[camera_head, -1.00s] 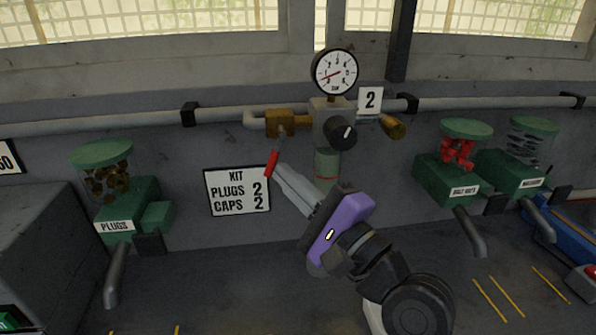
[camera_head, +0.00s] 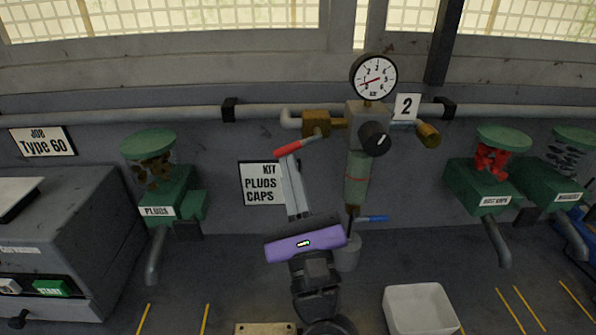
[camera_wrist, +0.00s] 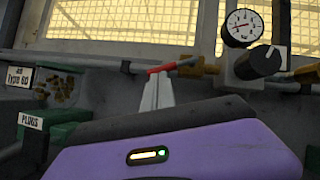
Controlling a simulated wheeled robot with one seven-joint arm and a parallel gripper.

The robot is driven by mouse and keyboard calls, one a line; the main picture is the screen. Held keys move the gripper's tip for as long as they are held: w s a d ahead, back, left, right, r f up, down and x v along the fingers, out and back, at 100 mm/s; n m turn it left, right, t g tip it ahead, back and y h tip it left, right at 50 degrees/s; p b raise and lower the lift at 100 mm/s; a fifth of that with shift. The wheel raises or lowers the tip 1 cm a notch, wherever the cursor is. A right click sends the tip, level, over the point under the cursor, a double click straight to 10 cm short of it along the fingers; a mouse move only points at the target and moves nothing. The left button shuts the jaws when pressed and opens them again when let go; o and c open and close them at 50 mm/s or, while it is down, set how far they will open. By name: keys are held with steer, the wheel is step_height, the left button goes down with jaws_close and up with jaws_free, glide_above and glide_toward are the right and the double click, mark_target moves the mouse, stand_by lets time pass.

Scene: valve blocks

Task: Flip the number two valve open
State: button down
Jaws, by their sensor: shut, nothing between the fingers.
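The number two valve block (camera_head: 366,115) is mounted on the back wall beside a white "2" sign (camera_head: 407,107). A brass valve (camera_head: 316,123) on its left carries a red-gripped lever (camera_head: 297,146), which slants down to the left. My gripper (camera_head: 289,160) is shut and empty, with its pale fingers pointing up just under the red grip. In the wrist view the red grip (camera_wrist: 161,69) lies across the fingertips (camera_wrist: 158,80); whether they touch is unclear. A gauge (camera_head: 374,78) tops the block, with a black knob (camera_head: 375,138) on its front.
A second brass fitting (camera_head: 428,134) is right of the block. A blue handle (camera_head: 372,218) sits below it. Green dispensers stand left (camera_head: 165,190) and right (camera_head: 480,185). A white bin (camera_head: 420,308) is at front right, and a grey cabinet (camera_head: 70,225) at left.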

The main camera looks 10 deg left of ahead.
steer(key=m+h, duration=0.1)
steer(key=r+m+t+h, duration=0.1)
steer(key=m, duration=0.1)
steer(key=a+m+h, duration=0.1)
steer(key=m, duration=0.1)
steer(key=shift+s+r+t+p, duration=0.1)
steer(key=shift+r+t+p, duration=0.2)
steer(key=shift+t, duration=0.1)
steer(key=shift+r, duration=0.15)
steer(key=shift+a+r, duration=0.1)
steer(key=shift+a, duration=0.05)
steer(key=w+a+f+b+v, duration=0.1)
steer(key=f+b+v, duration=0.1)
steer(key=b+v, duration=0.5)
steer(key=v, duration=0.6)
steer(key=shift+w+f, duration=0.1)
steer(key=shift+w, duration=0.05)
